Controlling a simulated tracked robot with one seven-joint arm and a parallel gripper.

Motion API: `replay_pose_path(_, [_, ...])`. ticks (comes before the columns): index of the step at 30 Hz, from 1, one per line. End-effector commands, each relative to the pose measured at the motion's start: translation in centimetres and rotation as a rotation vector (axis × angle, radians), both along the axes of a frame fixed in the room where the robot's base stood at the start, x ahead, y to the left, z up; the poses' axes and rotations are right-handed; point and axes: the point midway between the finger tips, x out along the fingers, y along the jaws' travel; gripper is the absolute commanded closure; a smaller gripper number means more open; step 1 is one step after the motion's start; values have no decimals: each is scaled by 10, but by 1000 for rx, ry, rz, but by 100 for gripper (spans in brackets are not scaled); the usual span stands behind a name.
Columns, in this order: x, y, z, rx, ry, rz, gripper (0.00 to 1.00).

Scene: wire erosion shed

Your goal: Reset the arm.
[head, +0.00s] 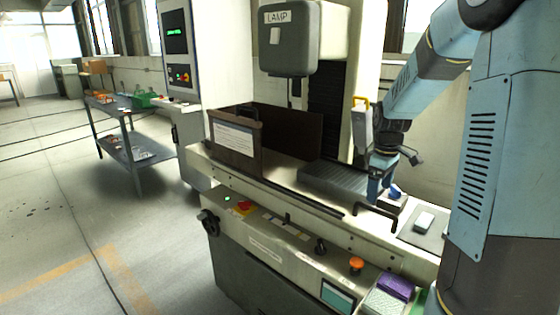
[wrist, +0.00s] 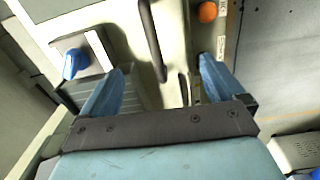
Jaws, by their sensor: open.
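My gripper (head: 381,188) hangs from my blue arm over the right part of the grey machine's bed in the head view. In the wrist view its two blue fingers (wrist: 163,86) stand wide apart with nothing between them. A black bar handle (head: 376,212) is close by the gripper; it also shows ahead of the fingertips in the wrist view (wrist: 151,40). A small block with a blue knob (head: 395,191) is beside the gripper, and the blue knob is left of the fingers in the wrist view (wrist: 75,64). I cannot tell the exact height of the fingers above the bed.
The machine (head: 270,233) has an orange button (head: 356,263) on its front. A dark guard with a paper label (head: 234,138) stands on the bed, below the lamp housing (head: 290,45). A blue-grey table (head: 133,137) stands left.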

Motion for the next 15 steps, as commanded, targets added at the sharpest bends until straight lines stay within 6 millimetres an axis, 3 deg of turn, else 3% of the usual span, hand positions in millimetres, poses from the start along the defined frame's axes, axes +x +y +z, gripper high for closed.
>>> replay_pose_path(6, [-36, 24, 45, -23, -78, -113, 4])
replay_pose_path(15, [-96, 54, 95, -17, -195, -292, 4])
